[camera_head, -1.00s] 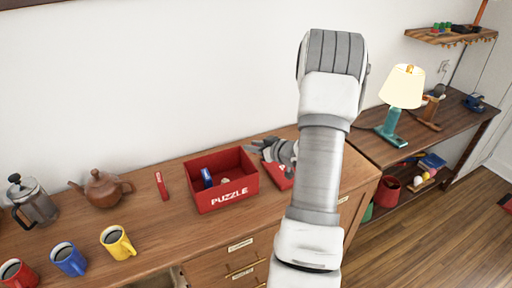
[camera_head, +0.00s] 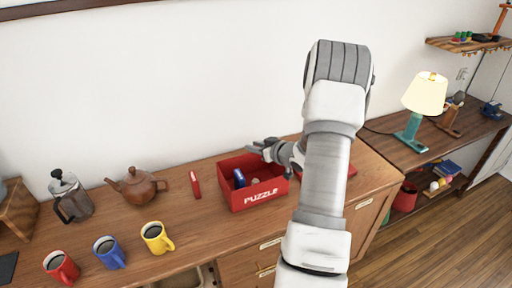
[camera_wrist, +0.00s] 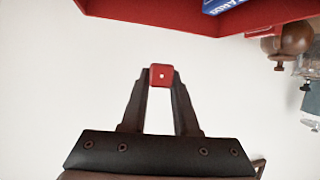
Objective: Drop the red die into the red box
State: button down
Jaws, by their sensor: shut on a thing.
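The red box (camera_head: 279,189), marked "PUZZLE", stands open on the wooden cabinet and holds a blue item (camera_head: 239,178) and a small pale item. My gripper (camera_head: 258,146) is above the box's back edge in the head view. In the wrist view my gripper (camera_wrist: 161,78) is shut on the red die (camera_wrist: 161,75), which shows one white pip between the fingertips. A red wall of the box (camera_wrist: 160,14) crosses the top of the wrist view, apart from the die. The die cannot be made out in the head view.
A thin red box (camera_head: 195,185), a brown teapot (camera_head: 137,187) and a French press (camera_head: 71,197) stand left of the red box. Red, blue and yellow mugs (camera_head: 154,238) stand in front. A teal lamp (camera_head: 411,132) is on the right-hand table.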

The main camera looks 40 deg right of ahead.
notch_tip(320, 180, down, 6)
jog(key=b, duration=0.4)
jog(key=c, duration=0.6)
grip_release()
jog(key=v, duration=1.7)
jog(key=shift+s+r, duration=0.15)
jog(key=shift+s, duration=0.05)
jog(key=shift+w, duration=0.15)
